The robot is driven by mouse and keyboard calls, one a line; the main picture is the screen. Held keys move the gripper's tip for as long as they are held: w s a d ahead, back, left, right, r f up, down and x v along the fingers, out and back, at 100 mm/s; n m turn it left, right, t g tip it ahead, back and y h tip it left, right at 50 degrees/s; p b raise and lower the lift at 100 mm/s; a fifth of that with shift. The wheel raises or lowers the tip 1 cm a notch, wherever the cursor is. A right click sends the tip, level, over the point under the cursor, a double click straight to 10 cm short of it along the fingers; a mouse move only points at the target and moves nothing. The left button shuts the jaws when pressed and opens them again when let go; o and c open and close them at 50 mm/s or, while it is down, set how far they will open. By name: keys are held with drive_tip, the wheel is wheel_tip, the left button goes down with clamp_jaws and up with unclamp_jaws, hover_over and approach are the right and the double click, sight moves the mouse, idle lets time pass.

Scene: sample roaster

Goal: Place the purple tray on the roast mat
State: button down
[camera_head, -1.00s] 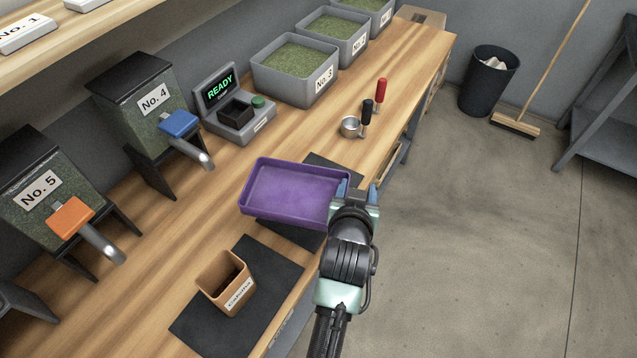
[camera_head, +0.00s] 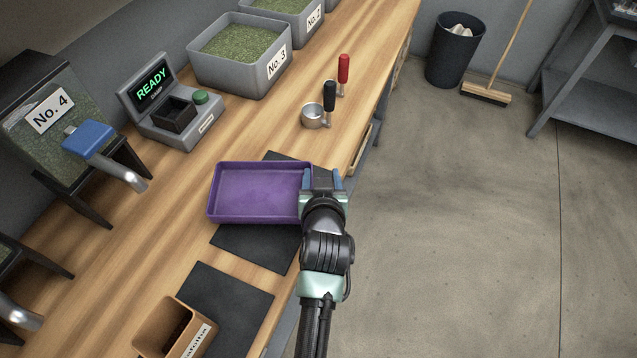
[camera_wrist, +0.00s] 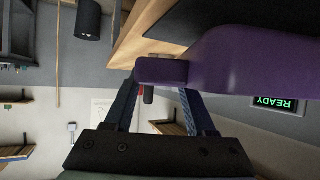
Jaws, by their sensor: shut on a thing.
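The purple tray (camera_head: 262,190) is a shallow rectangular tray with raised walls over the wooden counter. My gripper (camera_head: 322,182) is shut on its right-hand wall, near the counter's front edge. In the wrist view, the tray (camera_wrist: 250,70) extends to the right from between my fingertips (camera_wrist: 160,72). A dark mat (camera_head: 255,247) lies beneath the tray, showing in front of it and a little behind it. A second dark mat (camera_head: 228,297) lies nearer. No label shows on either mat. The gap between tray and counter is hard to judge.
A tan labelled container (camera_head: 177,330) stands by the nearer mat. A READY scale (camera_head: 172,118), a No. 4 dispenser (camera_head: 60,125) and a No. 3 bin (camera_head: 240,65) stand behind. A metal cup with a black handle (camera_head: 313,115) and a red-handled tool (camera_head: 343,75) stand beyond the tray.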

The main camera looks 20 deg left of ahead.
drive_tip(key=shift+f, duration=1.65)
drive_tip(key=shift+f, duration=0.15)
drive_tip(key=shift+c, duration=1.1)
unclamp_jaws()
